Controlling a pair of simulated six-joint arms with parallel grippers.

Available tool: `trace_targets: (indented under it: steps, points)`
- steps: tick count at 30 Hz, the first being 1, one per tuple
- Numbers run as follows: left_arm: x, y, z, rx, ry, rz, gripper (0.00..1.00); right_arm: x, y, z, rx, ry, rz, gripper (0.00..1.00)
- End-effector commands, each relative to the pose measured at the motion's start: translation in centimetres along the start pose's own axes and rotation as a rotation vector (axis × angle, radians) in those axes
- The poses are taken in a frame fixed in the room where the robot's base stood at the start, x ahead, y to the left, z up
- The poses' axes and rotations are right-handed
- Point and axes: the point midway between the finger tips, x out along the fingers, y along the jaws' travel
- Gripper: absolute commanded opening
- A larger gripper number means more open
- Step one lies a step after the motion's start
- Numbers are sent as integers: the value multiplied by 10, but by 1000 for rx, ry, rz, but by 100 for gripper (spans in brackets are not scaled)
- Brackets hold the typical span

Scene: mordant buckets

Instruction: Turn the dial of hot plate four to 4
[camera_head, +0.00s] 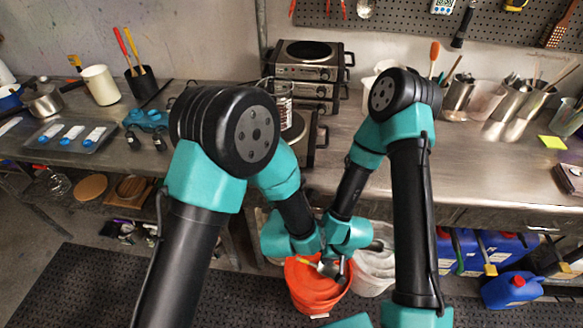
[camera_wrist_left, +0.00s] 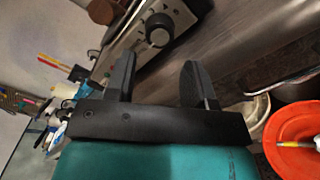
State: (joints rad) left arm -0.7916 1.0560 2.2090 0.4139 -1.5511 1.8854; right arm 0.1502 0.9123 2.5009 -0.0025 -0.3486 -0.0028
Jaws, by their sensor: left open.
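Stacked hot plates (camera_head: 305,68) stand at the back of the steel bench in the head view. Another hot plate (camera_head: 311,130) stands in front of them, partly hidden behind my left arm. Which one is number four I cannot tell. In the left wrist view a hot plate front (camera_wrist_left: 130,38) carries a round dark dial (camera_wrist_left: 159,29), beyond and between the fingertips. My left gripper (camera_wrist_left: 157,75) is open and empty, apart from the dial. The dial's marking is too small to read. My right gripper's fingers cannot be made out clearly near the orange bucket.
An orange bucket (camera_head: 316,292) and a white bucket (camera_head: 372,275) stand below the bench's front edge. The orange bucket (camera_wrist_left: 292,135) also shows in the left wrist view. Blue jugs (camera_head: 512,290) are on the right.

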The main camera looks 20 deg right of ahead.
Motion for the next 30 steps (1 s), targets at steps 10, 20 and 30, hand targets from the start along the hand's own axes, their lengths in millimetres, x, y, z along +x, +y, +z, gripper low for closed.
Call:
trace_targets:
  steps: [10, 20, 30]
  points:
    - [53, 0, -1, -1, 1, 2, 49, 0, 0, 0, 0, 0, 0, 0]
    - [63, 0, 0, 1, 0, 0, 49, 0, 0, 0, 0, 0, 0, 0]
    - [63, 0, 0, 0, 0, 0, 27, 0, 0, 0, 0, 0, 0, 0]
